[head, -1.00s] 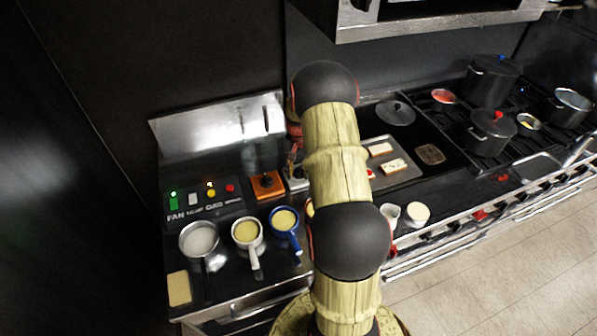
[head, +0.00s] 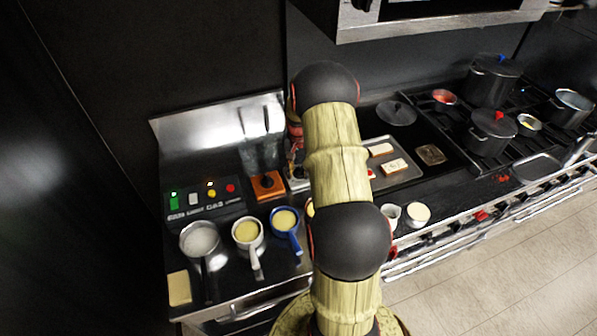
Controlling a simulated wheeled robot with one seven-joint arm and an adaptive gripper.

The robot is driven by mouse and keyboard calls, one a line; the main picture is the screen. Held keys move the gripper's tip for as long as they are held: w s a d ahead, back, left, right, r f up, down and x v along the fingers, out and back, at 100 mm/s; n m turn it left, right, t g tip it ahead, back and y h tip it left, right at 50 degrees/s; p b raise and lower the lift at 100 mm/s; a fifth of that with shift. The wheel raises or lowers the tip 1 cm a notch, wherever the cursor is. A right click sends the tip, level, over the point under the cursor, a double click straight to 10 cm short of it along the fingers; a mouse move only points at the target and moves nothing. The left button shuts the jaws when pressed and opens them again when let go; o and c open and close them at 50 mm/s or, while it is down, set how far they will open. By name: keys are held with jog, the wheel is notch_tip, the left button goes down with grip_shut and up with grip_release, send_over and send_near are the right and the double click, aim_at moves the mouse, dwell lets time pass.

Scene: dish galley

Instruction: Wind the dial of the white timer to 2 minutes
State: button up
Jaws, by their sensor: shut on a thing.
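My gripper (head: 294,167) shows only in part, just left of my own arm, which hides the rest of it. It points down at the white timer (head: 298,183), a small pale block on the dark counter, and is shut on its dial. The dial's face and its marks are hidden or too small to read. An orange block with a black knob (head: 267,181) stands just left of the white timer, apart from my gripper.
Several pans with pale contents stand in front, among them a blue pan (head: 285,220) and a white pan (head: 247,232). A switch panel (head: 204,199) is at the left. A tray with bread (head: 402,174) and pots on a stove (head: 490,135) are at the right. A steel hood (head: 430,22) hangs above.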

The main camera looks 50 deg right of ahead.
aim_at(299, 171)
jog(key=o, duration=1.2)
jog(key=shift+c, duration=0.2)
notch_tip(299, 171, up, 12)
